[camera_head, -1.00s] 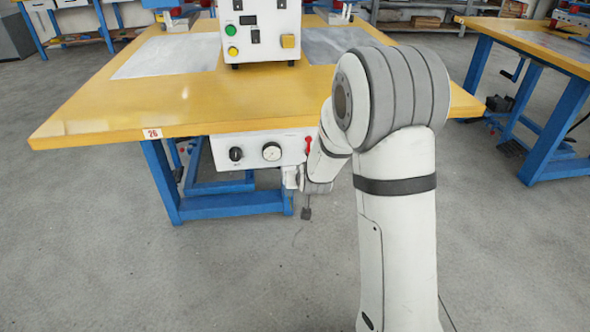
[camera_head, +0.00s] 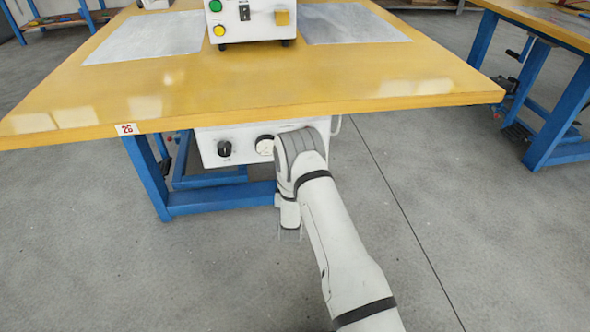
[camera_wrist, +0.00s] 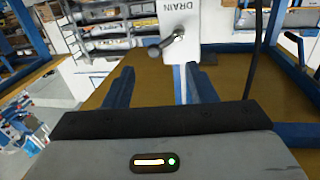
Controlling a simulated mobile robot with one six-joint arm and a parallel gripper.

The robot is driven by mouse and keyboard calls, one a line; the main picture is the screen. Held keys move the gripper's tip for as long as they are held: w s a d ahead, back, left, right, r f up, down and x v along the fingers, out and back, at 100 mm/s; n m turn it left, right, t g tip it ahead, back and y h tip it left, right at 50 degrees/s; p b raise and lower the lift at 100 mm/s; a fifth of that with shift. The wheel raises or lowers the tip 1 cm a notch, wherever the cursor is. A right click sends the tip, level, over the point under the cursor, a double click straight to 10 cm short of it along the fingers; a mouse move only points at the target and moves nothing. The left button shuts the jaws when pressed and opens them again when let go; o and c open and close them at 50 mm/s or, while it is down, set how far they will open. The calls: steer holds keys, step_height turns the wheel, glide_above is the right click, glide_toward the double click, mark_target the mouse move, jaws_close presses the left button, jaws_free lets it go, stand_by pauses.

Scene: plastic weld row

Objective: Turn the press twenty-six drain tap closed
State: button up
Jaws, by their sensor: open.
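The drain tap (camera_wrist: 165,48) shows in the wrist view as a small grey lever with a rounded end, beside a white plate (camera_wrist: 181,22) lettered DRAIN. In the head view my arm hides the tap. My gripper (camera_wrist: 158,70) is open, its two dark fingers spread apart with no object held between them. The lever lies beyond the fingertips, near the middle of the gap, and looks apart from them.
The yellow table top (camera_head: 250,85) overhangs the panel, with blue legs (camera_head: 148,180) below it. The panel has a black knob (camera_head: 224,149) and a partly covered gauge (camera_head: 264,145). A dark cable (camera_wrist: 253,55) runs right of the plate. Grey floor in front is clear.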

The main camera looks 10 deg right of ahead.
steer(key=w+d+b, duration=0.1)
steer(key=w+b, duration=0.1)
steer(key=w, duration=0.4)
steer(key=shift+d, duration=0.2)
steer(key=shift+w, duration=0.1)
